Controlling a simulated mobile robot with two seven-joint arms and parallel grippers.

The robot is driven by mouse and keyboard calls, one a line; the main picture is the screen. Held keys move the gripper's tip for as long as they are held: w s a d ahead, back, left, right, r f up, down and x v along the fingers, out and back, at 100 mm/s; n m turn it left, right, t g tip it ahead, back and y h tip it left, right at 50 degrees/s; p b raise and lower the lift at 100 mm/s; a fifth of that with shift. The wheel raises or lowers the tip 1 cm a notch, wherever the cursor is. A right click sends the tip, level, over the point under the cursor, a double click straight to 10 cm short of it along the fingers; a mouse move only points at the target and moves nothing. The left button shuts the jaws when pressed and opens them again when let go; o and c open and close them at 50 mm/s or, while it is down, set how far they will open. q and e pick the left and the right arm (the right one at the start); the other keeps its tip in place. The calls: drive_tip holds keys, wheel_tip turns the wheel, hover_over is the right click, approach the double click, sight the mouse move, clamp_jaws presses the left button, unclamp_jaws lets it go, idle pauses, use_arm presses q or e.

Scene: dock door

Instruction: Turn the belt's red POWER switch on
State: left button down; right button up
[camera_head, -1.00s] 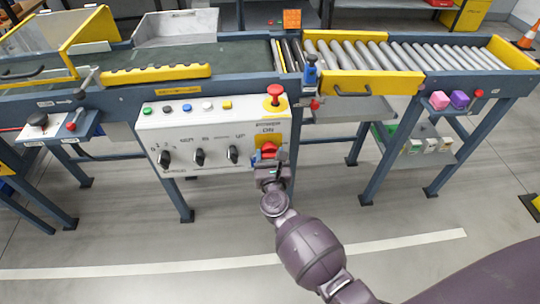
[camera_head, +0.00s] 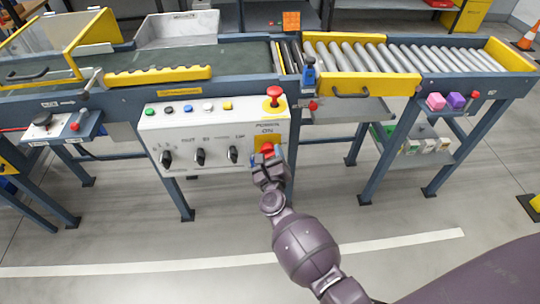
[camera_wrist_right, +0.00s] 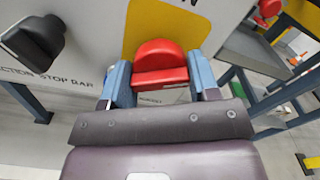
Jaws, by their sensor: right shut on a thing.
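The red POWER switch (camera_head: 267,149) sits on a yellow plate at the lower right of the white control panel (camera_head: 214,134), under the word ON. In the right wrist view the red switch (camera_wrist_right: 160,62) shows large, between the two blue-grey fingers. My right gripper (camera_head: 267,160) is at the switch and shut on it, with one finger on each side (camera_wrist_right: 160,84). The lower part of the switch is partly hidden by the gripper in the head view. My left gripper is in neither view.
A red mushroom button (camera_head: 275,95) stands just above the switch. Black selector knobs (camera_head: 233,155) lie to its left on the panel, and one black knob (camera_wrist_right: 34,42) shows at the wrist view's left. The conveyor belt (camera_head: 190,60) runs behind the panel.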

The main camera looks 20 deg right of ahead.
drive_tip(key=n, duration=0.2)
drive_tip(key=shift+r+n+p, duration=0.15)
drive_tip(key=shift+n+p, duration=0.2)
drive_tip(key=shift+n, duration=0.05)
drive_tip(key=n, duration=0.2)
drive_tip(key=shift+n+p, duration=0.3)
drive_tip(key=shift+n, duration=0.1)
drive_tip(key=n+p, duration=0.1)
drive_tip(key=n, duration=0.3)
drive_tip(key=shift+n, duration=1.2)
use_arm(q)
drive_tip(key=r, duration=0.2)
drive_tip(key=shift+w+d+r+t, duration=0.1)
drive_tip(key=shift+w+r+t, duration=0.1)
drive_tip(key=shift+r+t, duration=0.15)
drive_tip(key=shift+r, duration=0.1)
use_arm(e)
drive_tip(key=o, duration=0.9)
drive_tip(key=shift+p, duration=0.3)
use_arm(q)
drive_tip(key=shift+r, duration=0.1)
use_arm(e)
drive_tip(key=shift+s, duration=0.1)
